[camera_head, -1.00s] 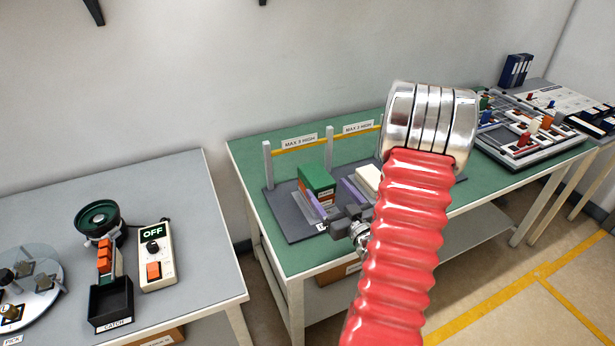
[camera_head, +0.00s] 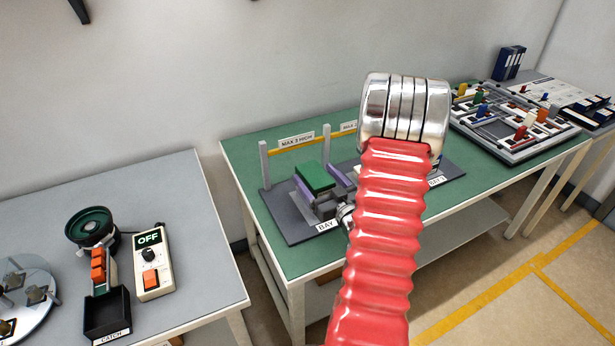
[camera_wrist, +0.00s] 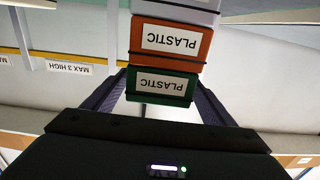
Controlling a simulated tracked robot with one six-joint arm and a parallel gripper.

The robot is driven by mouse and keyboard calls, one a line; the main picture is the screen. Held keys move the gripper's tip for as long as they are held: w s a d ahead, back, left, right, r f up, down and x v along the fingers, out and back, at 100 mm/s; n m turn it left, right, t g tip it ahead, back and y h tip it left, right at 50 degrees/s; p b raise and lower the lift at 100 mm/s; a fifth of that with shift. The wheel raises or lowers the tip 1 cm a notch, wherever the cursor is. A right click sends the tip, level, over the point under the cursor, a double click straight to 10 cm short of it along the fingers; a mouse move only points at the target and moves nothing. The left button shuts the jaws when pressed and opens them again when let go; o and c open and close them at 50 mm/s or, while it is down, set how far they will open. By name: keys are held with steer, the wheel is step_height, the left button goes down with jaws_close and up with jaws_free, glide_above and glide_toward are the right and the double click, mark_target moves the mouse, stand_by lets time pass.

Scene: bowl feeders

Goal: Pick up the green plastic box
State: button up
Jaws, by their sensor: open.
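The green plastic box (camera_head: 314,177) is on top of a stack in the left bay of the rack in the head view. The wrist view, which is upside down, shows the green box (camera_wrist: 160,86) labelled PLASTIC, resting on an orange box (camera_wrist: 171,42) also labelled PLASTIC, with a pale box (camera_wrist: 177,11) beneath. My gripper (camera_head: 322,184) is open, its purple fingers one on each side of the green box. In the wrist view a finger shows at either side of it; whether they touch it I cannot tell.
The rack's dark base (camera_head: 278,222) stands on a green table (camera_head: 243,165), with posts and a yellow rail (camera_head: 292,148) behind the stack. My red arm hides the rack's middle. A grey table (camera_head: 185,190) holds a feeder and control box (camera_head: 151,262) at left.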

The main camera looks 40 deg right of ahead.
mark_target(315, 173)
steer(key=shift+w+d, duration=0.4)
steer(key=shift+w, duration=0.25)
steer(key=shift+c, duration=0.4)
steer(key=c, duration=1.2)
steer(key=shift+r, duration=0.1)
steer(key=shift+r, duration=4.95)
